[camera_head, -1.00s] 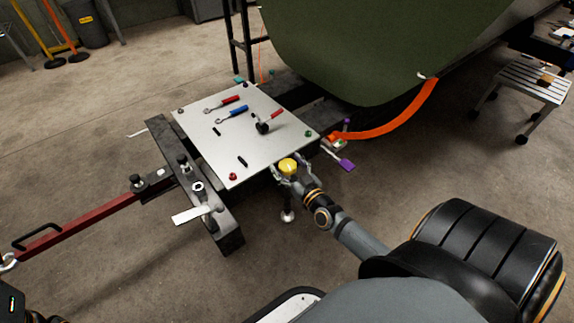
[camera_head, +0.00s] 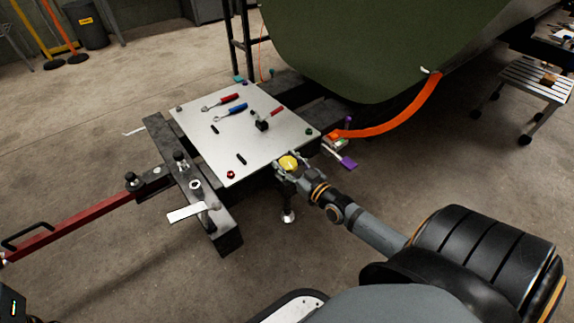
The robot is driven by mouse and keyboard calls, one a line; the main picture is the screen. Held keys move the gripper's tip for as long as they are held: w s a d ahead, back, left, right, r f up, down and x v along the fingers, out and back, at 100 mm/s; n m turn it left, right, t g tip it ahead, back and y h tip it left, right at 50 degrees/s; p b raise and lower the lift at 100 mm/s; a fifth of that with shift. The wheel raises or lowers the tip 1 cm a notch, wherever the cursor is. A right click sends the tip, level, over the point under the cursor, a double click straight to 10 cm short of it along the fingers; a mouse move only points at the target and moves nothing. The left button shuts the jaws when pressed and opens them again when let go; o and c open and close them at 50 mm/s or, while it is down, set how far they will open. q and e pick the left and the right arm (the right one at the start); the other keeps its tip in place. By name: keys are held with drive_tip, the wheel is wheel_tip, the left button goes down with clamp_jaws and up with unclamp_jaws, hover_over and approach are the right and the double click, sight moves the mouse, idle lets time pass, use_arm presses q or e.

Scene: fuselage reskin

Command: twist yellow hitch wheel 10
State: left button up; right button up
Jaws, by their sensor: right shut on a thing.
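The yellow hitch wheel (camera_head: 289,163) is at the near right edge of the grey metal plate, above a dark post with a round foot. My right gripper (camera_head: 288,166) is shut on the wheel, with its fingers on either side. The arm reaches in from the lower right. The fingers partly hide the wheel's sides. My left gripper is not visible; only a dark part of mine shows at the lower left edge.
The metal plate (camera_head: 208,133) carries red- and blue-handled tools. A red tow bar (camera_head: 75,226) runs to the left. The green fuselage (camera_head: 350,45) and an orange strap (camera_head: 390,120) are behind. A wheeled step (camera_head: 535,90) stands right. Floor in front is partly clear.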

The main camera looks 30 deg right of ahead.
drive_tip(key=o, duration=1.2)
drive_tip(key=s, duration=0.8)
drive_tip(key=s+d, duration=0.1)
drive_tip(key=s, duration=0.3)
drive_tip(key=shift+d, duration=0.1)
